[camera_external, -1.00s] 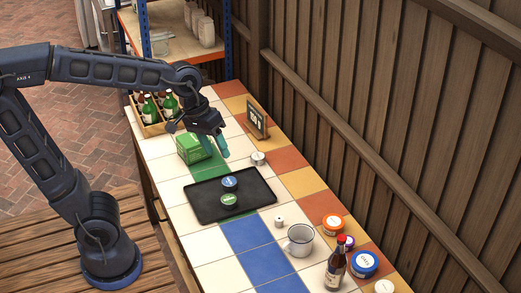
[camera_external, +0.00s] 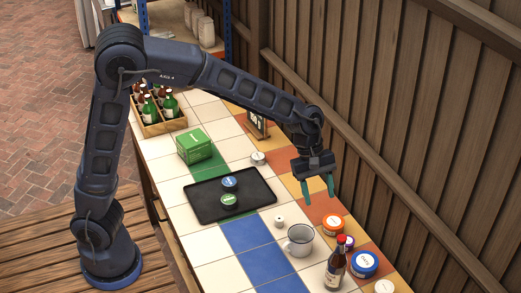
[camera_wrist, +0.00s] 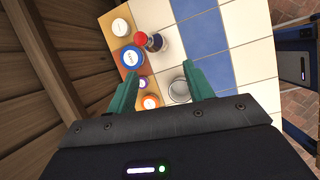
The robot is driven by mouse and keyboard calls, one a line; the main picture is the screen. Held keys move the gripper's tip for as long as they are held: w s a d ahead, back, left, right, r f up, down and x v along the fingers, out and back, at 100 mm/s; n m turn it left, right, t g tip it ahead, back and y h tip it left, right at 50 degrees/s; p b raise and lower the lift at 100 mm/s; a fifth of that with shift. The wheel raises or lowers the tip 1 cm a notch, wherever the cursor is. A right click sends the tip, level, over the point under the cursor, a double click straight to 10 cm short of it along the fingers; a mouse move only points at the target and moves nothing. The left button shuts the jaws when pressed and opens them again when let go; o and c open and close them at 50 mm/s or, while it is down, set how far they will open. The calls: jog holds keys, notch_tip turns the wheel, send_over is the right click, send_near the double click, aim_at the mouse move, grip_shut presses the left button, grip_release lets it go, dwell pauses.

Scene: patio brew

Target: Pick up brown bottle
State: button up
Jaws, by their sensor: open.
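The brown bottle (camera_external: 336,265) has a red cap and a pale label. It stands upright near the front end of the tiled counter, and in the wrist view it shows (camera_wrist: 156,43) at the top, beyond my fingertips. Several brown bottles (camera_external: 138,96) also stand in the crate at the far end, partly hidden by others. My gripper (camera_external: 319,190) is open and empty above the counter's right side, farther along than the red-capped bottle. Its teal fingers point down, and both show in the wrist view (camera_wrist: 160,82).
A metal mug (camera_external: 300,241), an orange-lidded tin (camera_external: 332,223) and a blue-lidded tin (camera_external: 364,263) stand close to the bottle. A black tray (camera_external: 262,197) with two round tins lies mid-counter. The wooden fence (camera_external: 400,130) borders the right side.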

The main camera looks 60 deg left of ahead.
aim_at(339, 240)
jog(key=w+d+f+n, duration=0.1)
jog(key=d+f, duration=0.1)
jog(key=f, duration=0.1)
jog(key=w+d+f+n, duration=0.1)
jog(key=w+d+f, duration=0.1)
jog(key=d+f, duration=0.1)
jog(key=w+d+f, duration=0.1)
jog(key=d+f, duration=0.1)
jog(key=f, duration=0.2)
jog(key=shift+w+d+f+n, duration=0.2)
jog(key=shift+w+f+n, duration=0.1)
jog(key=shift+f+n, duration=0.1)
jog(key=shift+a+x, duration=0.2)
jog(key=shift+x, duration=1.1)
jog(key=shift+a+x, duration=0.2)
jog(key=shift+x, duration=1.15)
jog(key=shift+s+f, duration=0.15)
grip_shut()
